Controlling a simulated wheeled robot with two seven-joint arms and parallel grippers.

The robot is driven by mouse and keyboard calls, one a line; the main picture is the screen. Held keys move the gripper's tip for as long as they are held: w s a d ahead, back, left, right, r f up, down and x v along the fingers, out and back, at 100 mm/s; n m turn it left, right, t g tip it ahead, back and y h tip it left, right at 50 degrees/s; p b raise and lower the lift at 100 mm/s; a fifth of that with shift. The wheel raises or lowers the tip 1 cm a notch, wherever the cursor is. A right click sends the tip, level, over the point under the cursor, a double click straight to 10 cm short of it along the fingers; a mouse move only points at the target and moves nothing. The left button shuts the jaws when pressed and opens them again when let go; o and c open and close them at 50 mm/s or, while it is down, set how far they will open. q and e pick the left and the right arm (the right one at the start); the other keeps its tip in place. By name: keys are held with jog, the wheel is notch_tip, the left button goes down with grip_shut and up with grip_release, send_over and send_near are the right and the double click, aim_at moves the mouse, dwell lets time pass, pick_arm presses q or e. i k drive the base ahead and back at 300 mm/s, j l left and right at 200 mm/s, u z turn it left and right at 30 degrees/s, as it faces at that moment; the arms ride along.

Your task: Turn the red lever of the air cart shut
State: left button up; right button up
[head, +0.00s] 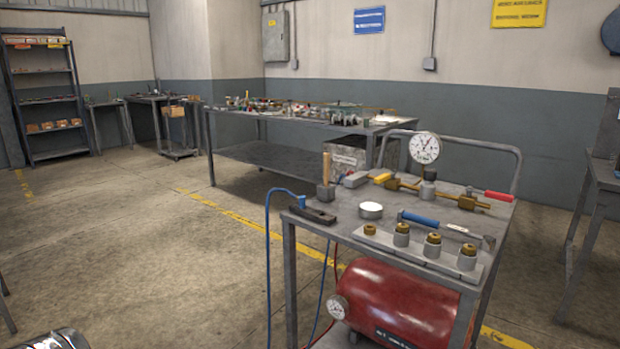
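The air cart is a grey metal cart (292,240) at the right of the head view. A brass pipe (408,188) runs across its top, with a round white gauge (424,148) standing on it. The red lever (498,195) sits at the pipe's right end, above a brass valve body (466,203). Its red grip points right, roughly along the pipe. A yellow lever (381,178) sits at the pipe's left end. A red tank (400,300) with a small gauge lies on the lower shelf. Neither gripper can be made out in view.
A blue-handled tool (432,220), a white round tin (370,210) and a plate of brass fittings (402,235) lie in front of the pipe. A wooden-handled tool (326,172) and blue hose (268,240) are at left. A bent rail (470,143) rises behind.

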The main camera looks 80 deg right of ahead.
aim_at(502, 196)
jog(key=z, duration=3.9)
jog(key=i+l, duration=0.15)
jog(key=l, duration=0.25)
jog(key=i+l+u, duration=0.1)
jog(key=l, duration=0.25)
jog(key=i+l, duration=0.15)
jog(key=l, duration=0.25)
jog(key=i+l+u, duration=0.1)
jog(key=l, duration=0.25)
